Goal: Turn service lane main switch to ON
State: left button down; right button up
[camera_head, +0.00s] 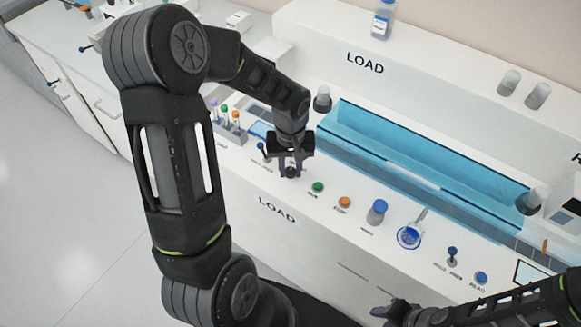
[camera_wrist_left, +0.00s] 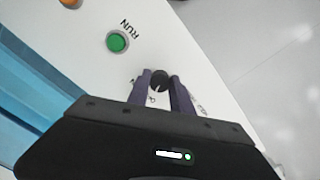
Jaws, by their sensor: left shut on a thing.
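The main switch is a round black knob (camera_wrist_left: 159,79) on the white LOAD panel. In the left wrist view it sits between the two dark fingers of my left gripper (camera_wrist_left: 161,86), which is shut on it. In the head view my left gripper (camera_head: 291,168) points down at the panel, left of the green button, and mostly hides the knob. The switch's lettering is partly covered, so its setting cannot be read. My right gripper (camera_head: 388,312) is at the bottom of the head view, away from the switch; its jaws are unclear.
A green RUN button (camera_head: 318,187), an orange button (camera_head: 344,202), and a blue-capped knob (camera_head: 377,210) stand to the right. A small blue lever (camera_head: 262,148) and a tube rack (camera_head: 230,127) are to the left. A blue clear-walled channel (camera_head: 400,160) runs behind.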

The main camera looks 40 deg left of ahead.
aim_at(290, 170)
pick_arm(q)
jog(key=shift+m, duration=0.6)
jog(key=m, duration=0.3)
jog(key=shift+m+b, duration=0.3)
jog(key=shift+b, duration=0.1)
jog(key=shift+m, duration=2.2)
jog(key=c, duration=1.1)
grip_release()
jog(key=shift+c, duration=0.2)
jog(key=shift+r, duration=0.1)
notch_tip(290, 170, up, 8)
jog(key=shift+f, duration=0.15)
